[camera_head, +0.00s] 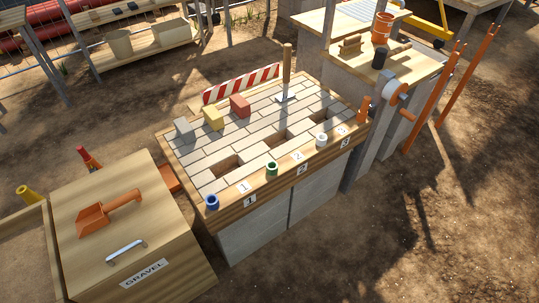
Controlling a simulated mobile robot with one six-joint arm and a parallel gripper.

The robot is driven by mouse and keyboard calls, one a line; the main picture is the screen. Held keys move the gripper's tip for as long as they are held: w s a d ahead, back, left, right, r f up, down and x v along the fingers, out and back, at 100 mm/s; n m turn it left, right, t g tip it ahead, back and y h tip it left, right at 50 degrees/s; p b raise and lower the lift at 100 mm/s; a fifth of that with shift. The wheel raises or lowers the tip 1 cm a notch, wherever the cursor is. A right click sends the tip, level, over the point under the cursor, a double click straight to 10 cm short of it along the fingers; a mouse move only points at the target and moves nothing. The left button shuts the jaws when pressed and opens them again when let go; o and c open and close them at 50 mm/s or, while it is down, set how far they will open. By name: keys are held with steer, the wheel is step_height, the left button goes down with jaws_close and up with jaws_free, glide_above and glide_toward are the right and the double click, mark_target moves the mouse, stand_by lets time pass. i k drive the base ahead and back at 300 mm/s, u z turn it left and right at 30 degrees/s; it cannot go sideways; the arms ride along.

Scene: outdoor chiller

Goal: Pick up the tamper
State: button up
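The tamper (287,68) stands upright on the paved tabletop, toward the back right. It has a long wooden handle and a flat grey metal foot (285,97) resting on the pale bricks. The foot is behind the row of gaps in the paving and to the right of the red block. Nothing is touching the handle. My gripper is not in view.
Grey (183,127), yellow (213,118) and red (240,106) blocks stand left of the tamper. A striped barrier board (242,84) runs behind the table. Small coloured cups, including a blue one (212,202), line the front edge. A gravel box (125,225) with an orange scoop (97,217) stands front left.

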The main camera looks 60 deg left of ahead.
mark_target(287, 95)
steer(key=z, duration=0.1)
steer(key=k, duration=1.05)
steer(key=u, duration=1.85)
steer(key=i, duration=1)
steer(key=u, duration=0.05)
steer(key=k, duration=0.25)
steer(key=u, duration=0.1)
